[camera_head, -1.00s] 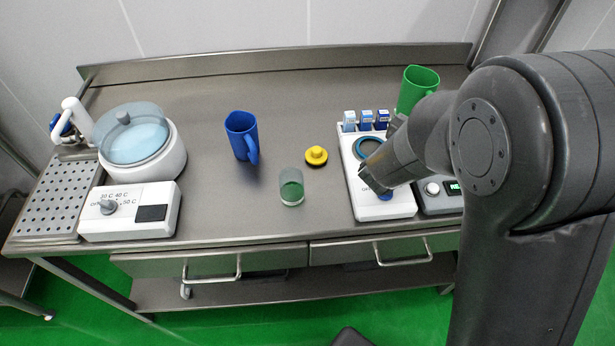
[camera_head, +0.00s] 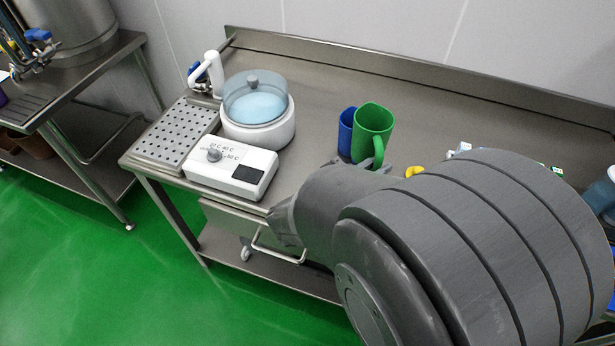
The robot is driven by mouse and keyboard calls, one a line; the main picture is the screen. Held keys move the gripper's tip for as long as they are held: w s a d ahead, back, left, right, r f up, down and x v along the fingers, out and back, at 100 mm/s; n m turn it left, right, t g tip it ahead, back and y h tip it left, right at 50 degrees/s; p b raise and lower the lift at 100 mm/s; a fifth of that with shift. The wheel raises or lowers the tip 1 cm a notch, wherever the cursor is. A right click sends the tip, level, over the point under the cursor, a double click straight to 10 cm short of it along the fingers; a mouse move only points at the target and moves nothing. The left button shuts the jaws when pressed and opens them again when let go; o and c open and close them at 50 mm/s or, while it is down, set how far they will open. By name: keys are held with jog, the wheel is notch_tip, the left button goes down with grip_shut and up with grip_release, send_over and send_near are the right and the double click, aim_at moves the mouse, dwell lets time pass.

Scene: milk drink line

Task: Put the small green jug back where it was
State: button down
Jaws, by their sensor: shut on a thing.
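The small green jug (camera_head: 373,125) is upright at the middle of the view, with its handle toward me. It overlaps the blue jug (camera_head: 346,132), which shows only in part behind its left side. My gripper is largely hidden behind my own thick grey arm. The jug sits just past the arm's upper edge and has travelled with it, so my gripper is shut on it. Whether the jug's base is clear of the table is hard to tell.
On the steel table (camera_head: 315,92), a white bowl device (camera_head: 258,135) with a clear lid and its control box (camera_head: 232,174) stand left, by a perforated drain tray (camera_head: 177,135). A yellow object (camera_head: 413,171) peeks out behind my arm, which hides most of the right side.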

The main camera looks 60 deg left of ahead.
jog(key=s+a+f, duration=0.2)
jog(key=s, duration=0.1)
jog(key=s+a+f, duration=0.3)
jog(key=s, duration=0.1)
jog(key=s+a+f, duration=0.2)
jog(key=s+a, duration=0.1)
jog(key=s, duration=0.1)
jog(key=shift+s+f, duration=0.1)
jog(key=shift+f, duration=2.15)
jog(key=c, duration=1.4)
grip_release()
jog(key=shift+f, duration=0.15)
jog(key=shift+s, duration=0.1)
